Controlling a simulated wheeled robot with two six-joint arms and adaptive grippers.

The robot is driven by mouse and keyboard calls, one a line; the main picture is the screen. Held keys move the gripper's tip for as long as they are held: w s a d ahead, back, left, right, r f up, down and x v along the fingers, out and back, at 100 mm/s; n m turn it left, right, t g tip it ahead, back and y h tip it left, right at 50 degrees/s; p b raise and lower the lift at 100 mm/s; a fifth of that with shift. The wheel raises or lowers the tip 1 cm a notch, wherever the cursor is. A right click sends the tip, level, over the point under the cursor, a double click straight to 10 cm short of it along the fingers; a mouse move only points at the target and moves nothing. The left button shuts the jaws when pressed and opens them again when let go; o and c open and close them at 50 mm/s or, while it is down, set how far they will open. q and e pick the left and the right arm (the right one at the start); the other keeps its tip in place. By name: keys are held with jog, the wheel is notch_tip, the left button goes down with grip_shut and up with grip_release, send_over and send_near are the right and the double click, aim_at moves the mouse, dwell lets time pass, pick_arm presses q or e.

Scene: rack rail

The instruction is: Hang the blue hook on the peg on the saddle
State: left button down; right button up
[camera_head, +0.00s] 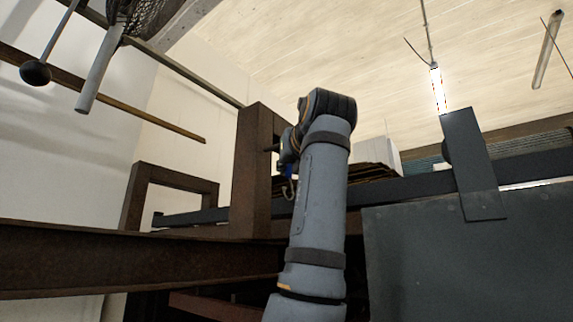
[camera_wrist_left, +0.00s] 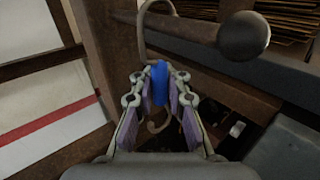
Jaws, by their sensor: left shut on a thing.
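The blue hook (camera_wrist_left: 160,85) has a blue middle and bare metal curves at both ends. My left gripper (camera_wrist_left: 159,79) is shut on its blue middle, between purple pads. In the left wrist view the upper curve is at the peg (camera_wrist_left: 195,32), which ends in a dark ball. I cannot tell whether the curve rests on the peg or is only beside it. In the head view my left arm hides most of the gripper; a bit of the blue hook (camera_head: 289,172) shows beside a rusty brown upright, likely the saddle (camera_head: 253,180). My right gripper is not in view.
A rusty beam (camera_head: 130,262) runs across the lower left, with a brown frame (camera_head: 170,172) above it. A dark grey rail (camera_head: 405,190) and a grey panel (camera_head: 470,260) are at the right. A rod with a black ball (camera_head: 35,73) hangs at upper left.

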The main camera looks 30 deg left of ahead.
pick_arm(q)
jog(key=shift+f, duration=0.25)
dwell(0.4)
jog(key=c, duration=1.2)
grip_release()
